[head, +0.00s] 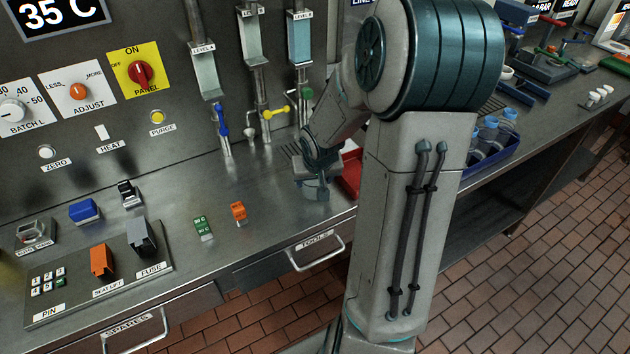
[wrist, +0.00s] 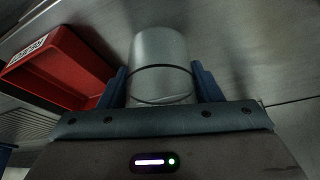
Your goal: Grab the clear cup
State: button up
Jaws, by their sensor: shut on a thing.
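The clear cup (wrist: 160,52) shows in the wrist view between the two blue fingers of my gripper (wrist: 160,88). It is a translucent, greyish cylinder with a dark ring around it near the gripper. My gripper is shut on the cup, with one finger on each side. In the head view, my gripper (head: 313,188) is low over the steel counter near its front edge, and I cannot make out the cup there. Whether the cup touches the counter is not clear.
A red tray (wrist: 65,68) lies just left of the cup in the wrist view; its edge shows behind my arm in the head view (head: 352,172). Orange (head: 239,212) and green (head: 203,227) blocks stand left on the counter (head: 270,195). Level valves (head: 275,112) rise behind.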

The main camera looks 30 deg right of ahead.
jog(key=r, duration=0.2)
jog(key=r+p, duration=0.1)
jog(key=shift+s+r, duration=0.2)
jog(key=shift+r, duration=0.15)
jog(key=s+r+p, duration=0.4)
jog(key=s+r, duration=0.2)
jog(key=s, duration=0.5)
jog(key=shift+s+a, duration=0.15)
jog(key=shift+a, duration=0.25)
